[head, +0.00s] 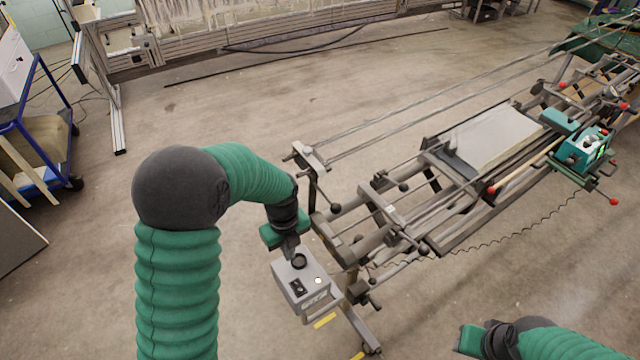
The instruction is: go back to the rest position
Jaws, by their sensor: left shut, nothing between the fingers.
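My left gripper (289,247) is in the middle of the head view, pointing down. It is shut and empty. It is just above a grey control box (308,287) with a black round knob, a black switch and a pale round button; I cannot tell whether the fingertips touch the box. My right gripper (470,338) is at the bottom edge, right of centre, with its arm coming in from the lower right. Its fingers are too small and partly hidden to tell their state.
A long metal warp-threading frame (400,210) runs from the control box to the upper right. A green device (583,150) sits on its far part. A blue cart (45,120) stands at the left. The floor between cart and frame is largely clear.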

